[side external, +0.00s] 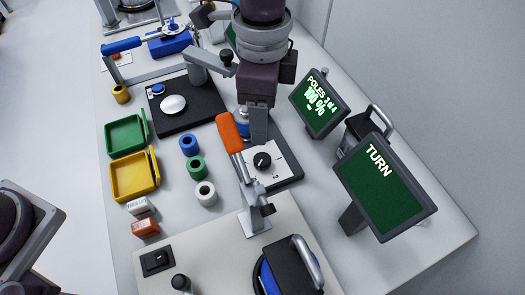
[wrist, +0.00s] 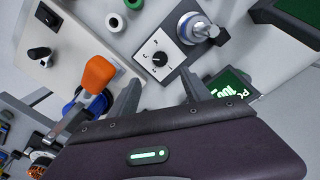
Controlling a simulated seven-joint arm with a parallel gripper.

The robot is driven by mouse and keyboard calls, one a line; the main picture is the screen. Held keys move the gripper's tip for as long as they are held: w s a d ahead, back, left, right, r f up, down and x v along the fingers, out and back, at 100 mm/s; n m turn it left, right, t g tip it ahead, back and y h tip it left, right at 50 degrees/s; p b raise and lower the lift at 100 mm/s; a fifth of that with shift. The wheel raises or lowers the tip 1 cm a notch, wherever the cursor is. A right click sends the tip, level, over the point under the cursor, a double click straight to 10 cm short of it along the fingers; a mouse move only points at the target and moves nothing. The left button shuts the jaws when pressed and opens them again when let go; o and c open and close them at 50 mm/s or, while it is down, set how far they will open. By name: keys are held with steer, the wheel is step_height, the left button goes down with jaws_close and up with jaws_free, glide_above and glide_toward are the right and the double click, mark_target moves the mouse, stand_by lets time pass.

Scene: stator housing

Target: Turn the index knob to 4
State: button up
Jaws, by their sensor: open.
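The index knob (side external: 262,160) is a small black knob on a white square dial plate (side external: 277,158), set on a dark base. In the wrist view the knob (wrist: 160,58) sits on its white plate with small marks around it; I cannot read which number it points to. My gripper (side external: 258,135) is above and behind the dial plate in the side view. In the wrist view its two fingers (wrist: 161,88) are apart with nothing between them, and the knob lies beyond their tips, not touched.
An orange-handled clamp (side external: 230,132) stands close left of the knob. A silver-topped cylinder (wrist: 193,28) stands on the same base. One screen (side external: 320,103) reads "POLES 3 of 4, 100 %"; another (side external: 385,185) reads "TURN". Blue, green and white rings (side external: 205,193) lie left.

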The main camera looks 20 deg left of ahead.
mark_target(263, 159)
step_height(263, 159, down, 13)
steer(key=shift+r, duration=0.1)
jaws_close()
stand_by(0.3)
